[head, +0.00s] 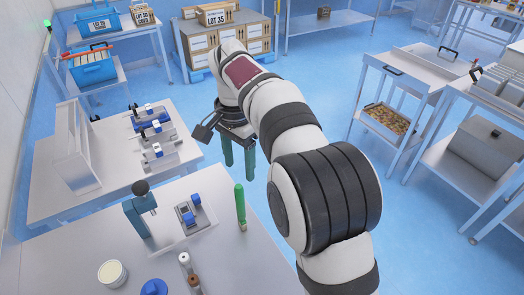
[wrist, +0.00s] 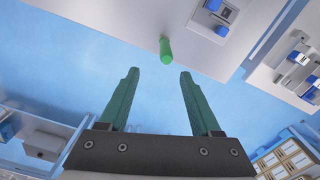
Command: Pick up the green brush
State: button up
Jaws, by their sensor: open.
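In the wrist view the green brush (wrist: 166,50) shows near the table edge, beyond and between the fingertips. My gripper (head: 238,172) has two green fingers pointing down, past the table edge over the floor, apart from the brush. In the wrist view my gripper (wrist: 159,75) is open with nothing between its fingers.
The front table (head: 245,265) also holds a dark-topped press (head: 140,210), a device with blue parts (head: 190,215), a white tub (head: 112,273), a blue object (head: 154,287) and small bottles (head: 186,262). A second table (head: 60,205) with clamp devices stands behind it. Open blue floor lies right of the tables.

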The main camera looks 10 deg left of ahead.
aim_at(240, 202)
jog(key=f, duration=1)
jog(key=a+f, duration=0.1)
jog(key=f, duration=0.4)
jog(key=shift+w+f, duration=0.35)
jog(key=shift+f, duration=0.05)
grip_shut()
